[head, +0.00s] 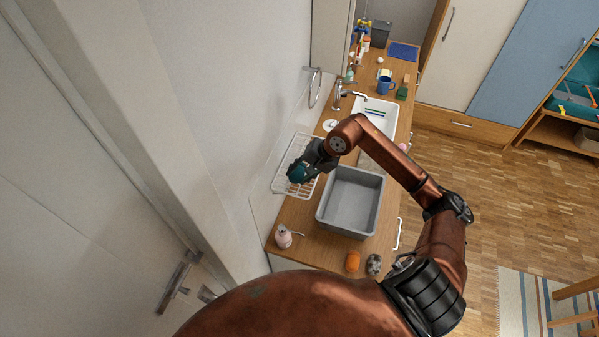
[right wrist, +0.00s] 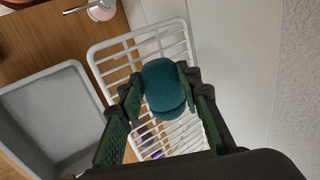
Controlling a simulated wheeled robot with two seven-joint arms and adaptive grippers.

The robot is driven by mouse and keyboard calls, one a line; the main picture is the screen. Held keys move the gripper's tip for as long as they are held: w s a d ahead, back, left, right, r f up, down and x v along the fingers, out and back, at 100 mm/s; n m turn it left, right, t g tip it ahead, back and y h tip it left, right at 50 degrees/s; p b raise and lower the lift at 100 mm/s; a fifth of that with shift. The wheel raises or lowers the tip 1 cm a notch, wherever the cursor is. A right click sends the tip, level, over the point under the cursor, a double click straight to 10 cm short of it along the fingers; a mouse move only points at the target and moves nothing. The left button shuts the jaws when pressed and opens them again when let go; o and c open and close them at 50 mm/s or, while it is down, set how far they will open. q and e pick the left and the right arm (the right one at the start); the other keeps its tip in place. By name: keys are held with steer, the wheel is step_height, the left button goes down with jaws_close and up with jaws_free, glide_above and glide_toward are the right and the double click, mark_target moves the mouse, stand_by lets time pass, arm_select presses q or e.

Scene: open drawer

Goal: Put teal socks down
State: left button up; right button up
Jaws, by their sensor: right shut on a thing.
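The teal socks (right wrist: 165,86) are a rounded teal bundle between the fingers of my right gripper (right wrist: 160,95), which is shut on them. In the head view the socks (head: 299,173) show at the tip of the right gripper (head: 303,170), over the white wire rack (head: 281,182) by the wall. In the right wrist view the rack (right wrist: 103,58) lies behind the socks. Whether the socks touch the rack I cannot tell. My left gripper is not in view.
A grey bin (head: 350,202) stands on the wooden counter right of the rack; it looks empty. A pink soap bottle (head: 284,238), an orange item (head: 352,261) and a dark patterned item (head: 374,264) stand nearer. A white sink (head: 378,112) and blue mug (head: 385,85) are farther back.

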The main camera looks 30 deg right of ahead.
steer(key=shift+f+b, duration=0.2)
steer(key=shift+b, duration=0.1)
steer(key=o, duration=1.2)
steer(key=shift+r, duration=0.1)
steer(key=shift+c, duration=0.2)
steer(key=shift+r+p, duration=0.15)
steer(key=shift+p, duration=0.2)
steer(key=b+v, duration=0.3)
steer(key=v, duration=0.9)
